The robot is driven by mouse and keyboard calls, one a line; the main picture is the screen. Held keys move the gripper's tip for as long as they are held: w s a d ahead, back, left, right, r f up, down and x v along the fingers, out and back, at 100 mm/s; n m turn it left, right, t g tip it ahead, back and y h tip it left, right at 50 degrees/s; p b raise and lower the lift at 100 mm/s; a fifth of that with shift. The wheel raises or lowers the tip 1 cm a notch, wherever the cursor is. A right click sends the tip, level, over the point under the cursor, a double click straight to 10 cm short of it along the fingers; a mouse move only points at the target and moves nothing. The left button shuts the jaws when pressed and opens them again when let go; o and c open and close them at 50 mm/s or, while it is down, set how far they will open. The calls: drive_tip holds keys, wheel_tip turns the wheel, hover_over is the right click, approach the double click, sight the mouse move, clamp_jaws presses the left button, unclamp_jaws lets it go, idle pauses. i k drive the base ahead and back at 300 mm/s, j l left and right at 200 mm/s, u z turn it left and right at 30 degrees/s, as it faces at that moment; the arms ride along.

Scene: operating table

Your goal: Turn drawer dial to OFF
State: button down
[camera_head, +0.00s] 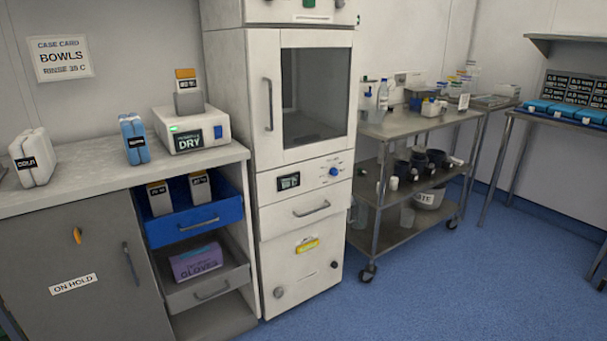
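A white tall cabinet (258,160) stands in the middle. On its control panel a round blue dial (333,171) sits to the right of a small dark display (288,182). Tiny marks surround the dial, too small to read, and I cannot tell its setting. Just below the panel is a white drawer (290,215) with a bar handle, which looks shut. My gripper is not in view.
A grey cabinet with an orange latch (77,234) and an open blue drawer (195,222) stand at left under a counter (80,178). A steel cart (415,124) stands right of the tall cabinet. The blue floor (430,290) in front is clear.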

sight(334, 172)
drive_tip(key=i+u, duration=0.15)
drive_tip(key=i, duration=0.45)
drive_tip(key=i+l+u, duration=0.2)
drive_tip(key=i, duration=0.35)
